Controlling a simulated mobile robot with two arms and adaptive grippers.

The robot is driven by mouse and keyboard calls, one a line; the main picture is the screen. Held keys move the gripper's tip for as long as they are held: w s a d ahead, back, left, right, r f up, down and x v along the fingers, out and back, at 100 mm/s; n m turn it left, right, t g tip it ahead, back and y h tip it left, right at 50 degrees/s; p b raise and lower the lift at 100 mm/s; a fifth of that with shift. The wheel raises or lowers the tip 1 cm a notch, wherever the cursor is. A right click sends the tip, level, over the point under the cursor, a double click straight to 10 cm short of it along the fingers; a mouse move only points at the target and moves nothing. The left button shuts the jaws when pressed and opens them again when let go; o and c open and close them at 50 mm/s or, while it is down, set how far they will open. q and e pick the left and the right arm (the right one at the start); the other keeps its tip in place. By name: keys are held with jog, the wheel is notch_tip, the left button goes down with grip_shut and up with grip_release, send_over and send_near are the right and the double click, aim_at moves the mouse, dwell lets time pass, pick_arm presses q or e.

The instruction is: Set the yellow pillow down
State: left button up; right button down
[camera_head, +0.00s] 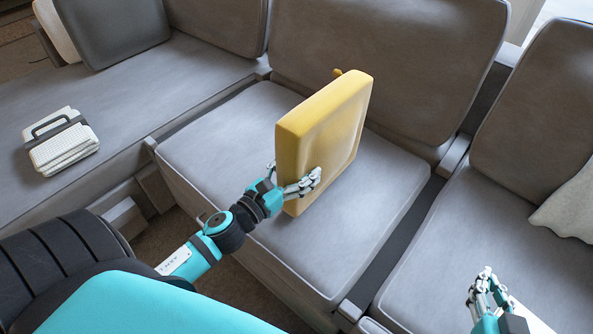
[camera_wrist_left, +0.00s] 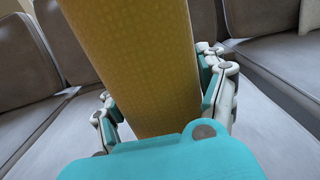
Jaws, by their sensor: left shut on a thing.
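The yellow pillow (camera_head: 322,132) stands on its edge, tilted, over the middle sofa seat (camera_head: 225,130). My left gripper (camera_head: 297,184) is shut on its near lower part, with fingers on both sides. In the left wrist view the yellow pillow (camera_wrist_left: 135,65) fills the middle, between the fingers of the left gripper (camera_wrist_left: 165,110). I cannot tell whether its lower edge touches the seat. My right gripper (camera_head: 487,290) is at the lower right over the right seat, holding nothing visible; its finger gap is too small to judge.
A grey pillow (camera_head: 112,28) leans at the back left. Folded white cloths with a dark strap (camera_head: 62,145) lie on the left seat. A pale pillow (camera_head: 568,208) is at the right edge. The middle seat around the yellow pillow is clear.

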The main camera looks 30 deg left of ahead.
pick_arm(q)
jog(key=shift+f, duration=0.15)
pick_arm(e)
jog(key=shift+r, duration=0.1)
pick_arm(q)
jog(key=o, duration=1.6)
jog(key=shift+o, duration=0.2)
jog(key=shift+s, duration=0.1)
pick_arm(e)
jog(key=shift+w, duration=0.1)
pick_arm(q)
jog(key=s+a, duration=0.1)
jog(key=s, duration=1)
jog(key=shift+s+a+b, duration=0.3)
jog(key=shift+s+a, duration=0.05)
pick_arm(e)
jog(key=shift+w+a+r+t+y, duration=0.15)
jog(key=shift+w+a+r+t, duration=0.1)
jog(key=shift+r+t, duration=0.3)
jog(key=shift+w+a+r+t+y, duration=0.1)
jog(key=shift+w+r+t+y, duration=0.2)
jog(key=shift+r, duration=0.4)
jog(key=shift+s, duration=0.1)
